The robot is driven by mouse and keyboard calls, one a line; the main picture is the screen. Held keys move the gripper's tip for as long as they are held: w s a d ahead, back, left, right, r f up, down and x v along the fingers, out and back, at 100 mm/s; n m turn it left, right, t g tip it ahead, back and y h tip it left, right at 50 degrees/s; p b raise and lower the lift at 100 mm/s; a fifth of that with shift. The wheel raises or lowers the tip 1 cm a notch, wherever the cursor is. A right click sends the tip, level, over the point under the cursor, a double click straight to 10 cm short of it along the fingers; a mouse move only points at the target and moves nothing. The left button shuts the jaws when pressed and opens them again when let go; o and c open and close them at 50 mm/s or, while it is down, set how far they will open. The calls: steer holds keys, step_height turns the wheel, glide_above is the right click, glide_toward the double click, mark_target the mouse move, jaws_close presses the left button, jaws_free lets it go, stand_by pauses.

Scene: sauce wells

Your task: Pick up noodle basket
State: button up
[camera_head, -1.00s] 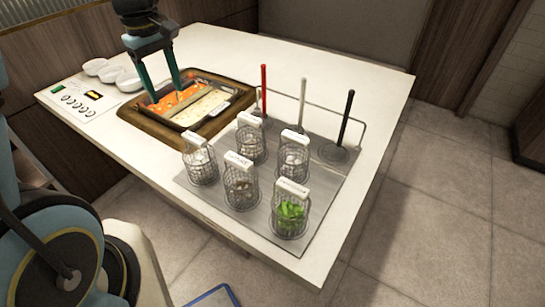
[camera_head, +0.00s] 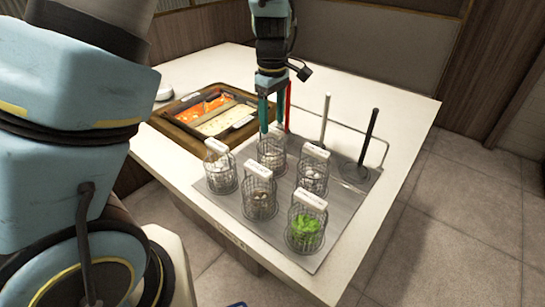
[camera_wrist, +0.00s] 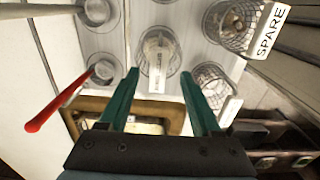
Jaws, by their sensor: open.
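Several wire baskets with white label handles stand on a grey metal mat (camera_head: 345,200). My gripper (camera_head: 273,128) is open and empty, fingers pointing down, just above the back middle basket (camera_head: 272,155). In the wrist view this basket (camera_wrist: 158,48) lies ahead of my gripper (camera_wrist: 159,76). Its upright label handle (camera_wrist: 157,78) shows between the two fingertips. The label's lettering is too small to read surely, so I cannot tell which basket is named noodle. Another basket (camera_wrist: 236,20) carries the label SPARE (camera_wrist: 268,32).
Left of the baskets is a brown-framed sauce tray (camera_head: 190,140) with orange and cream wells. A red-handled ladle (camera_wrist: 55,108) stands close beside my gripper. White-handled (camera_head: 325,120) and black-handled (camera_head: 368,137) ladles stand behind, by a metal rail. A basket of greens (camera_head: 305,228) is nearest the front.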

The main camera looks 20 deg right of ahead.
mark_target(272, 129)
steer(key=shift+w+f+p, duration=0.2)
steer(key=shift+f+p, duration=0.3)
steer(key=shift+f, duration=1.85)
jaws_close()
